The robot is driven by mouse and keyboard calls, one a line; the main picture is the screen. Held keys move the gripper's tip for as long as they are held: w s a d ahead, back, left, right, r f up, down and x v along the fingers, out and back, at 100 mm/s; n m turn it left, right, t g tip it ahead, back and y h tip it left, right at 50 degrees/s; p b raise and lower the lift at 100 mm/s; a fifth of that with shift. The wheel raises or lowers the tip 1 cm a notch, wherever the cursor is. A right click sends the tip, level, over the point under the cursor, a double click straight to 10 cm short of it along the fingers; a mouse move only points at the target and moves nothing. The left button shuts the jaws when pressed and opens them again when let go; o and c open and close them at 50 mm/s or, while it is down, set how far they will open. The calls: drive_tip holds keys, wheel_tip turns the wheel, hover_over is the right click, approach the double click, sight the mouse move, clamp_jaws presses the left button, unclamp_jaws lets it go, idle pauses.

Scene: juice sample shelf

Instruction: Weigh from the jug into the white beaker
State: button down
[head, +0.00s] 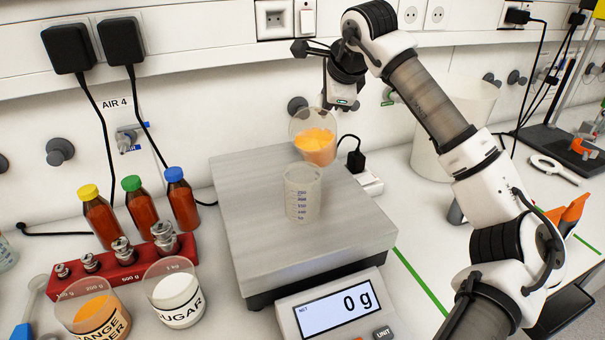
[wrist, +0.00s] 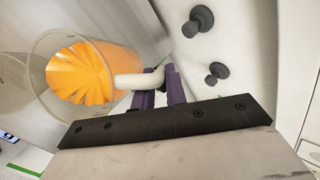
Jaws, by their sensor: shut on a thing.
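The jug (head: 318,140) is clear and holds orange contents. It hangs over the back right part of the scale, tilted in the head view. My gripper (wrist: 160,92) is shut on the jug's pale handle (wrist: 137,81); the jug (wrist: 85,75) fills the left of the wrist view. In the head view my gripper shows above and behind the jug, its fingertips largely hidden. The white beaker (head: 302,195), translucent with volume marks, stands upright on the scale plate (head: 245,200), below and left of the jug. It looks empty. The scale display (head: 335,310) reads 0 g.
A red block (head: 125,273) with metal weights, several capped brown bottles (head: 183,200), an orange powder tub (head: 95,312) and a sugar tub (head: 175,295) stand left. A white bin (head: 455,130) stands right. The wall with plugs and knobs is close behind.

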drive_tip(key=shift+s+a+r+t+b, duration=0.1)
drive_tip(key=shift+s+r+t+b, duration=0.3)
drive_tip(key=shift+b, duration=0.4)
drive_tip(key=shift+s+r, duration=0.15)
drive_tip(key=shift+r, duration=0.15)
drive_tip(key=shift+s+a+r+n+t+b, duration=0.2)
drive_tip(key=shift+s+r+t+b, duration=0.35)
drive_tip(key=shift+b, duration=0.4)
drive_tip(key=shift+s+a+r+n+t+b, duration=0.1)
drive_tip(key=shift+s+r+n+t+b, duration=0.15)
drive_tip(key=shift+r+t+b, duration=0.6)
idle(2.0)
drive_tip(key=shift+w+d+f+p, duration=0.1)
drive_tip(key=shift+p, duration=0.2)
drive_tip(key=w+f+g+p, duration=0.1)
drive_tip(key=p, duration=0.1)
drive_tip(key=w+f+g+p, duration=0.1)
drive_tip(key=f+g+p, duration=0.1)
drive_tip(key=w+f+m+g+p, duration=0.1)
drive_tip(key=p, duration=0.1)
drive_tip(key=shift+w+d+f, duration=0.15)
drive_tip(key=shift+w+d, duration=0.05)
drive_tip(key=shift+d, duration=0.2)
drive_tip(key=shift+f, duration=0.15)
drive_tip(key=w+d+f+m+g+y+p, duration=0.1)
drive_tip(key=w+f+g+p, duration=0.4)
drive_tip(key=w+g, duration=0.1)
drive_tip(key=shift+w+d+f+g+y, duration=0.15)
drive_tip(key=shift+d+f+g+y, duration=0.15)
drive_tip(key=shift+g, duration=0.1)
